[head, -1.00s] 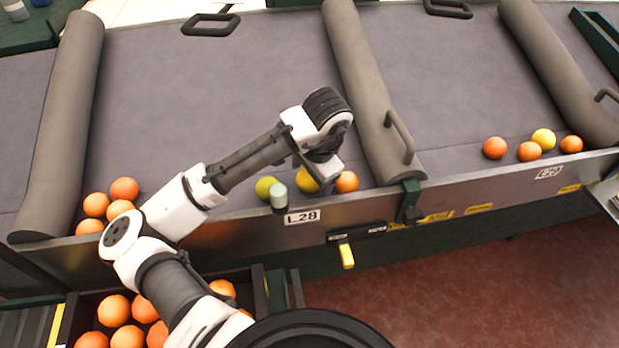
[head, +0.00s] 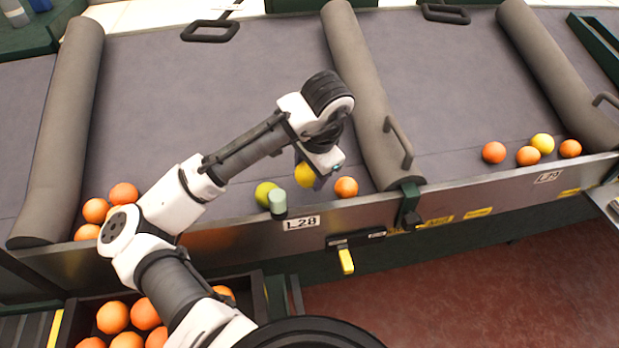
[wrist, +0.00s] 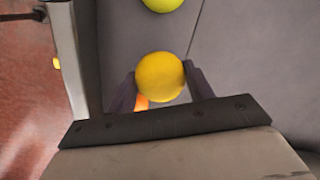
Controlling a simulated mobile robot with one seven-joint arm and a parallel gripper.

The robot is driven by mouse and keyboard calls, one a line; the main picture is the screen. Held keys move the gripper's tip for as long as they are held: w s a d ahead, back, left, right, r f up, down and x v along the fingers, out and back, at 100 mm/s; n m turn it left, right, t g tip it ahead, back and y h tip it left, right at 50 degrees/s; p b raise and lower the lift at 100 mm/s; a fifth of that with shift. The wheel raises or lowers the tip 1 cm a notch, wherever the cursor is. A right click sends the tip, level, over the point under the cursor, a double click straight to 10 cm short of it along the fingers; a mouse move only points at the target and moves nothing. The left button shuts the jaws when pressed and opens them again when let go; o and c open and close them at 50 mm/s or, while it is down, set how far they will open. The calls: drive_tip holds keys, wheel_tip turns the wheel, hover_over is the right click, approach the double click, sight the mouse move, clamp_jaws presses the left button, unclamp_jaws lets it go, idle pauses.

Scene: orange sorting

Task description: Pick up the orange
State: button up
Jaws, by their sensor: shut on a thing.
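My gripper (head: 312,178) is shut on a yellow fruit (head: 304,174) and holds it a little above the grey sorting bed. In the wrist view the yellow fruit (wrist: 160,77) sits between my two fingers. An orange (head: 346,187) rests on the bed just right of my gripper, by the front rail. In the wrist view a sliver of orange (wrist: 141,103) shows behind the yellow fruit; the rest is hidden. A yellow-green fruit (head: 264,192) lies to the left; part of it shows at the top of the wrist view (wrist: 163,4).
A pale green knob (head: 277,202) stands at the metal front rail (head: 370,208). A padded divider (head: 362,95) with a handle is on the right. Several oranges lie at the bed's left end, and more fill a lower bin (head: 257,292). The bed's middle is clear.

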drive_tip(key=w+a+r+v, duration=0.1)
drive_tip(key=w+a+v, duration=0.15)
drive_tip(key=v, duration=1.15)
drive_tip(key=w+d+r+p, duration=0.1)
drive_tip(key=d+r+p, duration=0.4)
drive_tip(key=d+p, duration=0.15)
drive_tip(key=w+d+f+p, duration=0.1)
drive_tip(key=d+f, duration=0.4)
drive_tip(key=d, duration=0.6)
drive_tip(key=w+d+f+p, duration=0.2)
drive_tip(key=d+f, duration=0.3)
drive_tip(key=d, duration=0.7)
drive_tip(key=shift+w+d+f+p, duration=0.3)
drive_tip(key=shift+f+p, duration=0.05)
drive_tip(key=shift+p, duration=0.2)
drive_tip(key=shift+f, duration=0.1)
drive_tip(key=shift+s+d+f+b+x, duration=0.1)
drive_tip(key=shift+s+d+b+x, duration=0.15)
drive_tip(key=shift+b+x, duration=0.75)
drive_tip(key=shift+s+d+f+b+x, duration=0.15)
drive_tip(key=shift+s+x, duration=0.1)
drive_tip(key=shift+x, duration=1.45)
drive_tip(key=shift+s+d+b+x, duration=0.2)
drive_tip(key=shift+b+x, duration=0.4)
drive_tip(key=shift+x, duration=0.75)
drive_tip(key=shift+s+a+f, duration=0.1)
drive_tip(key=shift+s+f, duration=0.05)
drive_tip(key=shift+f, duration=0.05)
